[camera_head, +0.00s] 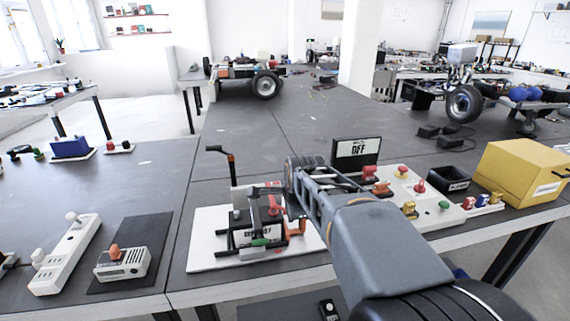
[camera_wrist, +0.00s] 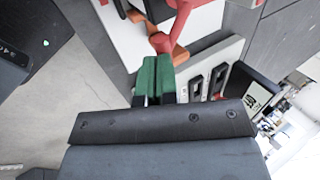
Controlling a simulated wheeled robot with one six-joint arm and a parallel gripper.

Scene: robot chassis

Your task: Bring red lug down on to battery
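The battery (camera_head: 258,238) sits on a white board on the near bench, partly hidden by dark bars and other parts around it. A red lug (camera_head: 274,206) stands over it in the head view. In the wrist view a red part, likely the lug (camera_wrist: 181,28), curves just beyond my fingertips, with an orange part beside it. My gripper (camera_wrist: 156,62) has two green finger pads side by side with almost no gap, so it looks shut. The right pad overlaps the red part's lower end in the picture. I see nothing clearly gripped, and contact is unclear.
An OFF display (camera_head: 355,152) and a panel with coloured knobs (camera_head: 425,200) lie to the right, then a yellow box (camera_head: 520,170). A white power strip (camera_head: 65,255) is at left.

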